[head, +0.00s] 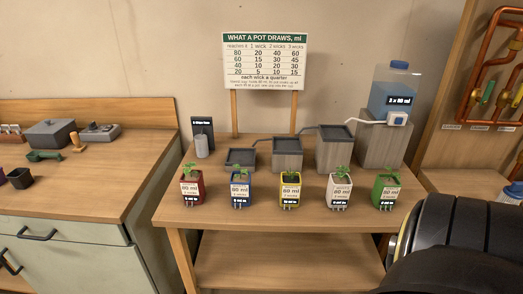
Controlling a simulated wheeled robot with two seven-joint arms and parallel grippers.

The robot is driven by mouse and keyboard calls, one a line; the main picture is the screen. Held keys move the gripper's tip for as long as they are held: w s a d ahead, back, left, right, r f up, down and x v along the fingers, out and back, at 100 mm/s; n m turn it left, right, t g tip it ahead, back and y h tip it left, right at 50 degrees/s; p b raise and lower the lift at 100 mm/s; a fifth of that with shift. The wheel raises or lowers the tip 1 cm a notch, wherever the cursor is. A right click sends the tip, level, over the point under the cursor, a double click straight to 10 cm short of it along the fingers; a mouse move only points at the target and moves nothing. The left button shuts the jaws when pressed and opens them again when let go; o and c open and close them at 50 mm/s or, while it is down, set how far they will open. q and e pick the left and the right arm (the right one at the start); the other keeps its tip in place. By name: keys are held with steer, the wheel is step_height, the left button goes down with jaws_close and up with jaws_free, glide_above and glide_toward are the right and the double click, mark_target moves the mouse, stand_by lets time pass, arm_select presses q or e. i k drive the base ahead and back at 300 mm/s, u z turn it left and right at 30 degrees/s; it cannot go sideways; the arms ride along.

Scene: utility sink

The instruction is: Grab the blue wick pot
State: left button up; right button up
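The blue wick pot (241,191) stands upright near the front of the wooden table, second from the left in a row of pots. It holds a small green plant and has a white label reading 80 ml and a dark tag below. A red pot (192,189) is to its left and a yellow pot (290,191) to its right. A dark part of my own body fills the lower right corner. Neither of my grippers shows in the head view.
A white pot (339,191) and a green pot (385,192) continue the row. Grey stepped trays (287,153) stand behind, with a blue water tank (395,92) at back right. A sign (264,61) rises behind. A workbench (95,185) is at left.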

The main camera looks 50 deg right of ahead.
mark_target(240, 181)
steer(key=z, duration=0.95)
steer(key=i, duration=0.9)
steer(key=z, duration=0.9)
